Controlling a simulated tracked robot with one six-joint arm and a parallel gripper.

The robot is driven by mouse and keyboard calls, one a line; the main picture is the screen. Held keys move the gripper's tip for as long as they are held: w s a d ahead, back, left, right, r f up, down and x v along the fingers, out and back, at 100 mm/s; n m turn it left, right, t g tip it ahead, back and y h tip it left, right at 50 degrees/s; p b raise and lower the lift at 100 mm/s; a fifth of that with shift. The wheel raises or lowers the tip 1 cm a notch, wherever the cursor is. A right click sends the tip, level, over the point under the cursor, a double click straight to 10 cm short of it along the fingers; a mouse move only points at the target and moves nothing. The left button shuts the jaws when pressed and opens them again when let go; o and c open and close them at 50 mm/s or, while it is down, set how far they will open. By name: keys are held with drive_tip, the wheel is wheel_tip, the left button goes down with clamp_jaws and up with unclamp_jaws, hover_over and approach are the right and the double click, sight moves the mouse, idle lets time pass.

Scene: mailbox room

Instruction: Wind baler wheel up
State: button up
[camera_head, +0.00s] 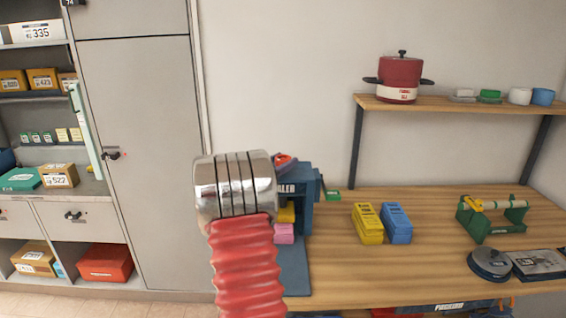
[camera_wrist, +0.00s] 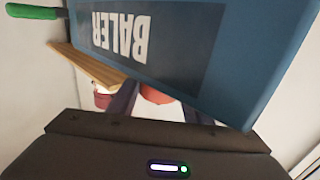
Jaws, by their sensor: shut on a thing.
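The blue baler (camera_head: 300,178) stands at the left end of the wooden bench, partly hidden behind my red arm. Its red wheel (camera_head: 284,160) shows on top, just right of my arm's metal cuff. In the wrist view, the baler (camera_wrist: 215,45) fills the upper part, with its label upside down. The wheel (camera_wrist: 157,92) is a small red-orange patch between the dark fingers of my gripper (camera_wrist: 158,102). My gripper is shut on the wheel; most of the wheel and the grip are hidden. A yellow block and a pink block sit in the baler's open front.
A yellow bin (camera_head: 368,224) and a blue bin (camera_head: 397,223) stand right of the baler. A green stand (camera_head: 490,218) and a scale (camera_head: 490,264) are farther right. A shelf (camera_head: 450,104) with a red pot (camera_head: 399,80) hangs above. Cabinets are left.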

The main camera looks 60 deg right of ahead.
drive_tip(key=shift+s+n+t, duration=0.1)
drive_tip(key=shift+n+t, duration=1)
drive_tip(key=shift+t, duration=0.65)
drive_tip(key=shift+n+t, duration=1.1)
drive_tip(key=shift+t, duration=0.65)
drive_tip(key=shift+n+t, duration=0.4)
drive_tip(key=shift+t, duration=0.2)
drive_tip(key=o, duration=1.1)
drive_tip(key=shift+c, duration=0.2)
drive_tip(key=v, duration=1.3)
drive_tip(key=shift+a, duration=0.45)
